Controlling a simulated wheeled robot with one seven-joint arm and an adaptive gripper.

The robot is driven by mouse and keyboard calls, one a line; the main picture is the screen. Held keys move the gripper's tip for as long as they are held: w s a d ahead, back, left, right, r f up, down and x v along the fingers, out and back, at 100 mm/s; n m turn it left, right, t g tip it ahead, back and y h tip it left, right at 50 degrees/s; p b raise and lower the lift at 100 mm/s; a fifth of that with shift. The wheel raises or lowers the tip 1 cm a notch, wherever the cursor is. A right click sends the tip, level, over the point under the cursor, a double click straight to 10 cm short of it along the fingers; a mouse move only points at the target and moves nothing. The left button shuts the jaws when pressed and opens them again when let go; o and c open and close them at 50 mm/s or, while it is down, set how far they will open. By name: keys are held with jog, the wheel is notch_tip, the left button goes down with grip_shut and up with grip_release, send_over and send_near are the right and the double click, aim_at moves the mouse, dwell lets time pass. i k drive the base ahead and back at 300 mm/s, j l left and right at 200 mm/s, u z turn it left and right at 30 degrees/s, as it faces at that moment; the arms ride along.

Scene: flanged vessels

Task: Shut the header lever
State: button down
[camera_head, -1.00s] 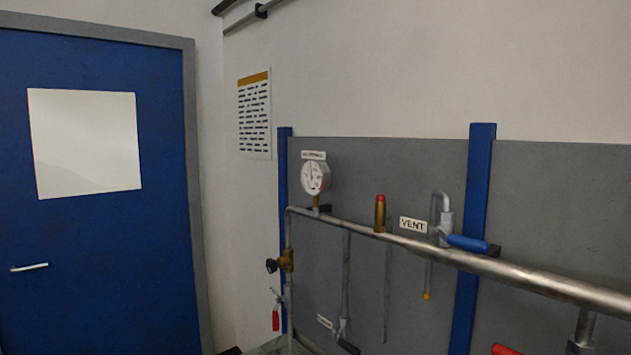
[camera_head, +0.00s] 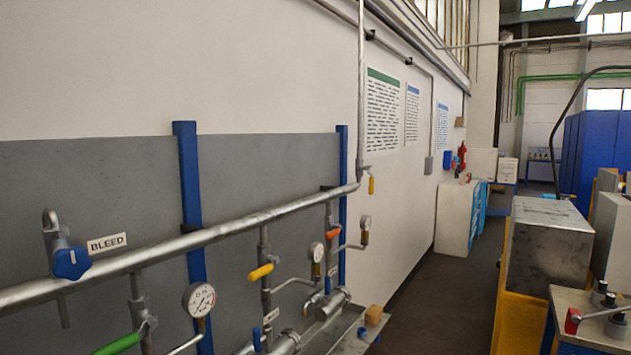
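A long metal header pipe (camera_head: 230,218) runs across a grey panel (camera_head: 95,185), rising to the right. Several coloured handles sit on or below it. A blue handle (camera_head: 72,262) is beside a BLEED label (camera_head: 107,243) at the left. A green lever (camera_head: 118,343) slants below the pipe, cut by the bottom edge. A yellow lever (camera_head: 262,272) and an orange-red lever (camera_head: 333,233) are on branch pipes. A small yellow handle (camera_head: 371,185) hangs at the pipe's right end. I cannot tell which is the header lever. My gripper is not in view.
Round gauges hang low, one white gauge (camera_head: 199,299) nearest. A grey tray (camera_head: 350,335) with a tan block (camera_head: 373,314) lies under the pipes. A dark floor aisle (camera_head: 440,300) is clear, bordered right by a metal box (camera_head: 548,245) and a bench (camera_head: 595,325).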

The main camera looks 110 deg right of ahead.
aim_at(371, 184)
jog(key=z, duration=4.15)
jog(key=i+l+u, duration=0.9)
jog(key=k+j, duration=0.05)
jog(key=k, duration=0.05)
